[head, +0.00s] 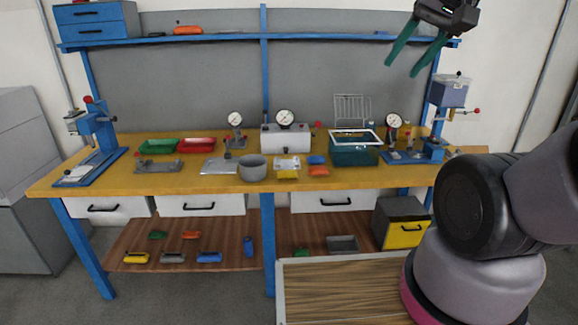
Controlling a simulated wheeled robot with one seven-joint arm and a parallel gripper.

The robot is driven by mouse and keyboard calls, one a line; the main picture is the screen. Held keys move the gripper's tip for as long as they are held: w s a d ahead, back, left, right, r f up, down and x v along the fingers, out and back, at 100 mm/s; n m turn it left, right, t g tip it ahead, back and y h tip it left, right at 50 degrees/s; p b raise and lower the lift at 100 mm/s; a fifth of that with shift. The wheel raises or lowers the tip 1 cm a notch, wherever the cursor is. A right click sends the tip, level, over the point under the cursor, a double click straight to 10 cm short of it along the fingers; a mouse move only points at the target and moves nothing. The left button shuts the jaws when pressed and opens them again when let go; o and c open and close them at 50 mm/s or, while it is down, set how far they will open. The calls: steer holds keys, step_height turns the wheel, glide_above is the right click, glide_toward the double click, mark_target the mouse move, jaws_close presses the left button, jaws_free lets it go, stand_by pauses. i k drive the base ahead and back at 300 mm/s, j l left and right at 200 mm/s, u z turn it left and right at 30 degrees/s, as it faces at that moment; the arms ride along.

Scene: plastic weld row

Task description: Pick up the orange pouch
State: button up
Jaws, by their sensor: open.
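Three small orange items show in the head view, and I cannot tell for sure which is the pouch. One orange item (318,171) lies on the yellow worktop (225,186), just in front of a small blue item (316,160). A longer orange item (187,30) lies on the upper blue shelf (225,39) at left. A third orange item (191,235) lies on the wooden lower shelf (235,257). My gripper (401,69) is open and empty at the upper right, its green fingers pointing down-left, apart from all three.
Near the worktop orange item are a grey bowl (252,168), a yellow-and-silver block (287,167) and a teal box (354,152). Presses stand at left (95,140) and right (440,120). A wood-topped surface (340,285) lies in front of the bench.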

mark_target(320, 171)
steer(key=i+u, duration=0.25)
steer(key=i, duration=0.2)
steer(key=i+l+u, duration=0.3)
steer(key=i+j, duration=0.1)
steer(key=i, duration=0.05)
